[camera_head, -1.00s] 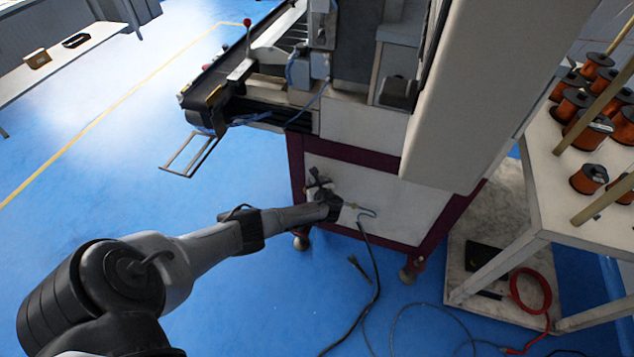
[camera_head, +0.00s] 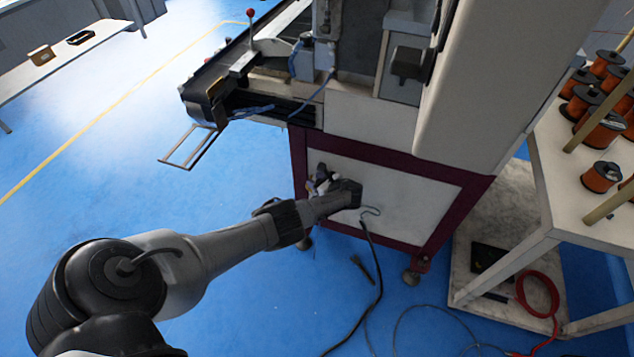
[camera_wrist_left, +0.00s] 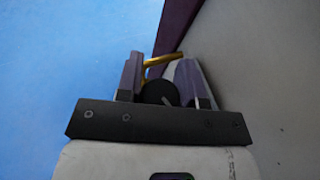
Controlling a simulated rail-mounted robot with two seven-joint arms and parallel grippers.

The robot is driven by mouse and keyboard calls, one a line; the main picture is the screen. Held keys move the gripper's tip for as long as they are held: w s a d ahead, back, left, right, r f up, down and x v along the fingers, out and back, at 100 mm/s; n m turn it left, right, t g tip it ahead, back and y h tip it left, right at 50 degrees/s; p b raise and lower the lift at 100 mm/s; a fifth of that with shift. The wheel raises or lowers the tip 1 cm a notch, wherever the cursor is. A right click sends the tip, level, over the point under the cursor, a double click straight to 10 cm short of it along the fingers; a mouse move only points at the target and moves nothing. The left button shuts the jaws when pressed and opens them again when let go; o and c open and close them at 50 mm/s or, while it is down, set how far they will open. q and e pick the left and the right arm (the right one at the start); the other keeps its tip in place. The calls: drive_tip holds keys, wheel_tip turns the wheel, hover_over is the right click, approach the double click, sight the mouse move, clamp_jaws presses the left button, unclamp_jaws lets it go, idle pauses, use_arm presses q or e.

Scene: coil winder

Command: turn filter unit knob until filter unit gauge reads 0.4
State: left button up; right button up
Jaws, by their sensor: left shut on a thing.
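The filter unit (camera_head: 320,181) is on the white side panel of the machine, mostly hidden behind my left wrist in the head view. My left gripper (camera_head: 332,186) is at it. In the left wrist view, the two fingers of my left gripper (camera_wrist_left: 161,80) stand either side of a round black knob (camera_wrist_left: 160,93) and are shut on it. A brass-coloured pipe (camera_wrist_left: 163,61) shows just beyond the knob. The gauge face and its reading cannot be made out in either view. My right gripper is not in view.
The machine's white panel (camera_head: 410,205) has a dark red frame. A hose and a black cable (camera_head: 377,270) hang beside my wrist to the floor. A table with copper spools (camera_head: 601,176) stands at the right. The blue floor at the left is clear.

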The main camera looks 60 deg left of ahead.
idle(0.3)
use_arm(q)
drive_tip(key=o, duration=0.9)
drive_tip(key=p+v, duration=0.5)
drive_tip(key=v, duration=0.8)
drive_tip(key=shift+w+d+r, duration=0.15)
drive_tip(key=shift+d, duration=0.2)
